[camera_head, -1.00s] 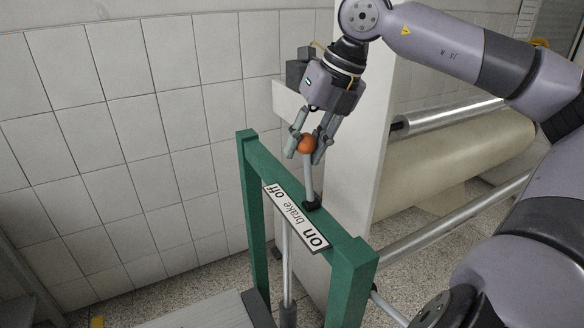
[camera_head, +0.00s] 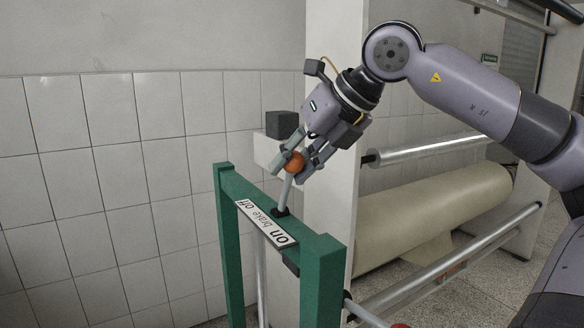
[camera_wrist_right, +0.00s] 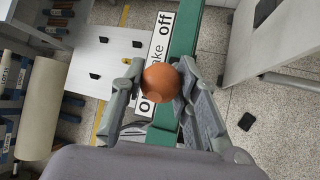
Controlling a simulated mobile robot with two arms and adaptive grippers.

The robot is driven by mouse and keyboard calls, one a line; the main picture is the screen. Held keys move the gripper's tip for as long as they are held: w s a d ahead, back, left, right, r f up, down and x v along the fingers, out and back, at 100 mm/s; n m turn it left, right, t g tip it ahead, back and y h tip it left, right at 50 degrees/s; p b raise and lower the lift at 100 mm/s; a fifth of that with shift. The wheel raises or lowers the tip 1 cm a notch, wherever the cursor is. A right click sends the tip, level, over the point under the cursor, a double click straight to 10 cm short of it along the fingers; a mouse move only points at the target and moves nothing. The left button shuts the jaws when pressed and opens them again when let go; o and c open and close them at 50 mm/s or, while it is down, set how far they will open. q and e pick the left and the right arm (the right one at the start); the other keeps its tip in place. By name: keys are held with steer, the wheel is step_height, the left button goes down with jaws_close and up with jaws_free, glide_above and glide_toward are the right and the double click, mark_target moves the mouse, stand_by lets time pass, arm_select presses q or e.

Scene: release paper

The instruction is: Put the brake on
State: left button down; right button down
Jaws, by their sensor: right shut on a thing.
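The brake lever (camera_head: 286,190) is a grey rod with an orange ball knob (camera_head: 294,163), rising from a black pivot on the green frame (camera_head: 262,200). A white label (camera_head: 262,221) beside it reads "off" at the far left end, "brake" in the middle and "on" at the near right end. The rod leans slightly right in the head view. My right gripper (camera_head: 298,160) is shut on the knob. The right wrist view shows the orange knob (camera_wrist_right: 160,83) between the two fingers; the rod is hidden beneath it. My left gripper is not in view.
A large cream paper roll (camera_head: 430,210) and metal rollers (camera_head: 425,150) stand on the right. A white post (camera_head: 333,110) and a dark box (camera_head: 282,124) are behind the lever. A tiled wall (camera_head: 100,180) fills the left.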

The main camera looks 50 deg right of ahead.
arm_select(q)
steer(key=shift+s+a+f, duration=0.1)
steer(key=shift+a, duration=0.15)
arm_select(e)
steer(key=shift+s+f, duration=0.2)
steer(key=shift+f, duration=0.1)
steer(key=shift+a, duration=0.1)
steer(key=c, duration=1.2)
jaws_free()
steer(key=shift+r, duration=0.1)
steer(key=shift+c, duration=0.2)
steer(key=shift+o, duration=0.2)
steer(key=shift+r, duration=0.15)
steer(key=v, duration=1.2)
